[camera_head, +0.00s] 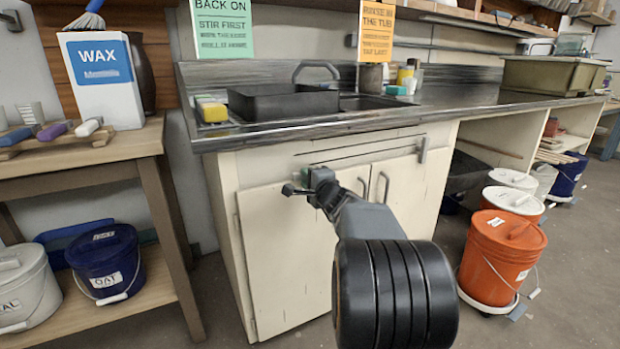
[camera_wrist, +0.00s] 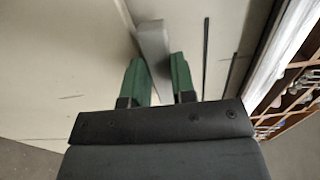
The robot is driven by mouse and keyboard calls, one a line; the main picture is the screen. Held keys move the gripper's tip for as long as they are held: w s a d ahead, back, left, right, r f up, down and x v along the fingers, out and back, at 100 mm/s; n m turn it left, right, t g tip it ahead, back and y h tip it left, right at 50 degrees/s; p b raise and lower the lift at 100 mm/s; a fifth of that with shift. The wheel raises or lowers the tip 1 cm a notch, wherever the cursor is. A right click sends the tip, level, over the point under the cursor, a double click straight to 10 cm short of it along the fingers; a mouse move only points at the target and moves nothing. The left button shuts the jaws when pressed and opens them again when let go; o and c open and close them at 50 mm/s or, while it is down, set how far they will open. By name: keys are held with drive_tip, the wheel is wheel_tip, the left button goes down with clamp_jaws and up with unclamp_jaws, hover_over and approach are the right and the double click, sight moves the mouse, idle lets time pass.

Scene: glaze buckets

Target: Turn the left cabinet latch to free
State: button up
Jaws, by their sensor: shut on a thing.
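The left cabinet latch is a grey bar (camera_wrist: 151,42) in the wrist view. It lies between the two green fingers of my gripper (camera_wrist: 159,72), which is shut on it. The bar's near end is partly hidden down between the fingers. In the wrist view it runs roughly along the dark slots of the cabinet front, slightly tilted. In the head view my gripper (camera_head: 303,182) is at the upper part of the cream cabinet front (camera_head: 285,255), and it hides most of the left latch. The right latch (camera_head: 422,150) is a grey upright bar near the cabinet's top right.
Two door handles (camera_head: 383,186) are just right of my gripper. The metal counter (camera_head: 340,122) with a black basin (camera_head: 284,101) overhangs above. A wooden bench (camera_head: 150,165) stands left. An orange bucket (camera_head: 500,260) and white buckets stand on the floor at right.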

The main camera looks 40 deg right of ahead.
drive_tip(key=shift+f+n, duration=0.1)
drive_tip(key=shift+n, duration=0.2)
idle(0.4)
drive_tip(key=o, duration=0.9)
drive_tip(key=shift+s, duration=0.1)
drive_tip(key=shift+s+a+p, duration=0.3)
drive_tip(key=shift+s+p, duration=0.15)
drive_tip(key=shift+s, duration=1.8)
drive_tip(key=shift+s+a+p, duration=0.35)
drive_tip(key=shift+s+p, duration=0.05)
drive_tip(key=shift+s, duration=1.85)
drive_tip(key=shift+s+a+p, duration=0.3)
drive_tip(key=shift+s+p, duration=0.15)
drive_tip(key=shift+s, duration=1.8)
